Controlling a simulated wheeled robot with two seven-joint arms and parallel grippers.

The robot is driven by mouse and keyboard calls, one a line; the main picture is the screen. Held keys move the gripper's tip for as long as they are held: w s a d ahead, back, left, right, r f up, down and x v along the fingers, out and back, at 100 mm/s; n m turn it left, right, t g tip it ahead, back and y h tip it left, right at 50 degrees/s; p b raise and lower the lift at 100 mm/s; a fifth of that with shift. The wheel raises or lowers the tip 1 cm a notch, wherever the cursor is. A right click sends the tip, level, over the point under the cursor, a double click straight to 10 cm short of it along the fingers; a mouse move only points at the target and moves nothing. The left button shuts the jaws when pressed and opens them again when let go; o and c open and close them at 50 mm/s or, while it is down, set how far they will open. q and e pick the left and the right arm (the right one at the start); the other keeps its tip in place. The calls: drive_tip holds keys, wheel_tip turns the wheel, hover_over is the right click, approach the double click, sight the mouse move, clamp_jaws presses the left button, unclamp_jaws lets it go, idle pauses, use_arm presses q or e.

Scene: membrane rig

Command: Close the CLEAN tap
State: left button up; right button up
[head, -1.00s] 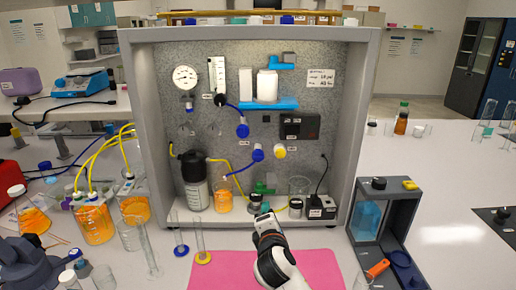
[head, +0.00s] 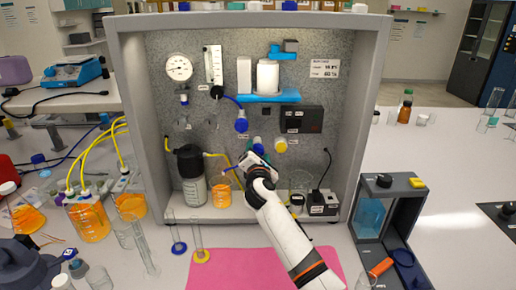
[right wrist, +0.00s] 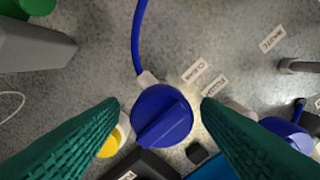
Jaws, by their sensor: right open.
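A blue tap (right wrist: 162,118) with a raised diagonal ridge sits on the grey speckled panel, in the middle of the right wrist view. A blue hose leaves it. Small labels stand beside it; one appears to read CLEAN (right wrist: 200,70), tilted and inverted. My right gripper (right wrist: 160,103) is open, its green fingers on either side of the tap; contact cannot be told. In the head view my right gripper (head: 258,150) is at the panel and mostly hides this tap. Another blue tap (head: 241,125) is up and left of it. My left gripper is not in view.
A yellow tap (head: 280,145) is close to the right of my gripper, below a black box (head: 302,119). A beaker of orange liquid (head: 222,193) and a dark-topped bottle (head: 191,175) stand on the rig's base. A pink mat (head: 225,268) lies in front.

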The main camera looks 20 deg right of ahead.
drive_tip(key=shift+w+d+r, duration=0.15)
drive_tip(key=shift+w+d, duration=0.05)
drive_tip(key=shift+w, duration=0.5)
drive_tip(key=shift+w+d, duration=0.1)
drive_tip(key=shift+w, duration=0.3)
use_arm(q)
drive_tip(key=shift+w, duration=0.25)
use_arm(e)
drive_tip(key=shift+c, duration=1.1)
drive_tip(key=c, duration=0.8)
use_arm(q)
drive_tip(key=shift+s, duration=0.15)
